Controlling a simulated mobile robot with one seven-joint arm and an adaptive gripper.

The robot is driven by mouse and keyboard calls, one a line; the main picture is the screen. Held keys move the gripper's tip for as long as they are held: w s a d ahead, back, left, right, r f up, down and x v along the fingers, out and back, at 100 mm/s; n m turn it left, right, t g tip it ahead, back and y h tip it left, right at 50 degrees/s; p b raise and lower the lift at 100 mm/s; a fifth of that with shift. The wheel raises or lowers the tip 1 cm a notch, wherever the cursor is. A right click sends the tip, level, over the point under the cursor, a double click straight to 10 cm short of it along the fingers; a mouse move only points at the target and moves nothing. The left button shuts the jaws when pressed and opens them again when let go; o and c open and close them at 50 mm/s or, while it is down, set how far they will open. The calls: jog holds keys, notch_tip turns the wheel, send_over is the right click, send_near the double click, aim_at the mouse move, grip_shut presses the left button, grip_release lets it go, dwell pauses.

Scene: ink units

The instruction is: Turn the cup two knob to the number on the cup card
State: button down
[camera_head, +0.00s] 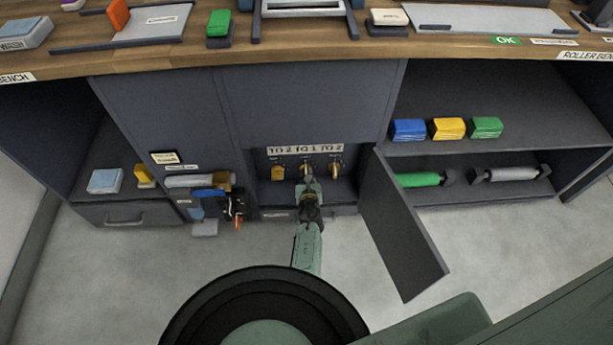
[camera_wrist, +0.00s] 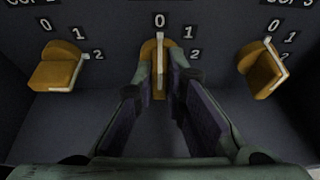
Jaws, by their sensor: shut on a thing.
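Three yellow knobs sit in a row inside an open compartment, each with marks 0, 1 and 2. My gripper (camera_wrist: 160,85) is shut on the middle knob (camera_wrist: 149,48), cup two, whose white pointer stands upright at 0. In the head view the left knob (camera_head: 278,173) and right knob (camera_head: 334,170) flank my gripper (camera_head: 306,176), which partly covers the middle one. The card (camera_head: 305,149) above them seems to read TO 2, TO 1, TO 2.
An open grey door (camera_head: 401,222) stands out on the right of the compartment. Left of it, a blue and black item (camera_head: 212,203) hangs near a grey roller (camera_head: 193,181). Shelves at right hold coloured blocks and rollers. The floor in front is clear.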

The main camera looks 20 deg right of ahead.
jog(key=m+y, duration=0.2)
jog(key=m, duration=0.1)
jog(key=shift+d+f+t+b, duration=0.1)
jog(key=shift+d+t+b, duration=0.2)
jog(key=shift+b, duration=0.1)
jog(key=m+t+y+b, duration=0.1)
jog(key=m, duration=0.1)
jog(key=shift+m+y, duration=0.4)
dwell(0.4)
jog(key=c, duration=1.6)
grip_release()
jog(key=shift+c, duration=0.2)
jog(key=shift+s, duration=0.1)
